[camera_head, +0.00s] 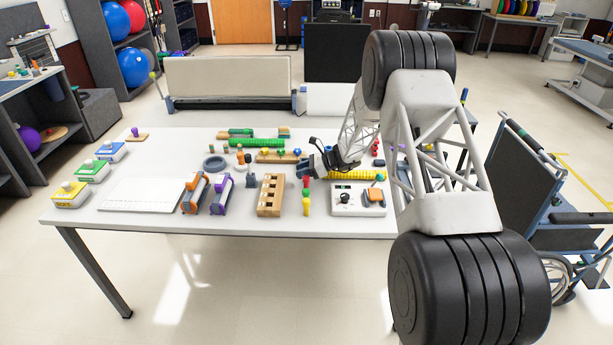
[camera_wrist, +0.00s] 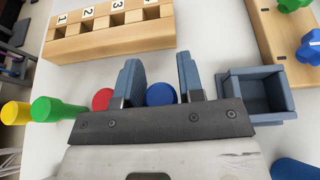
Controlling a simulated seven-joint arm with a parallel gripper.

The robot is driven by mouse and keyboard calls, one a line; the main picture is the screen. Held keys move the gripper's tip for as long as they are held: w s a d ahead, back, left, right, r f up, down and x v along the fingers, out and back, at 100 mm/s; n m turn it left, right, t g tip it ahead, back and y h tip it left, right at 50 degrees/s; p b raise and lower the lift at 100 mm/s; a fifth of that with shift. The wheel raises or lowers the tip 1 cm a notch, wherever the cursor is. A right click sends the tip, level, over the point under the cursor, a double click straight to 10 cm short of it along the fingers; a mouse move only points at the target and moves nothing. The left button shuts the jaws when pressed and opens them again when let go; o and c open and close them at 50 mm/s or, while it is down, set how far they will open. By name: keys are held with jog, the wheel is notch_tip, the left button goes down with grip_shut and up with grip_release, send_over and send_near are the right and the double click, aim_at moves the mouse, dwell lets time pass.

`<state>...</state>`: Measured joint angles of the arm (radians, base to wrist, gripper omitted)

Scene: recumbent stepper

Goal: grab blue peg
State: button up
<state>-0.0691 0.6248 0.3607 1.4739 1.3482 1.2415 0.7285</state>
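The blue peg (camera_wrist: 161,94) shows its round blue head between the two fingers of my gripper (camera_wrist: 158,68) in the wrist view. The fingers are open, one on each side of the peg; any contact is hard to tell. The peg's lower part is hidden by the gripper's mount. In the head view my gripper (camera_head: 313,166) is low over the table, at the far end of a row of pegs, and the blue peg cannot be made out there.
Beside the blue peg are a red peg (camera_wrist: 103,99), a green peg (camera_wrist: 55,109) and a yellow peg (camera_wrist: 15,113). A numbered wooden block (camera_head: 271,195) stands left of the row. A small blue-grey open box (camera_wrist: 256,92) is right of the fingers. A control box (camera_head: 346,199) is nearby.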

jog(key=c, duration=0.5)
jog(key=shift+r, duration=0.15)
notch_tip(320, 180, up, 10)
dwell(0.5)
dwell(0.4)
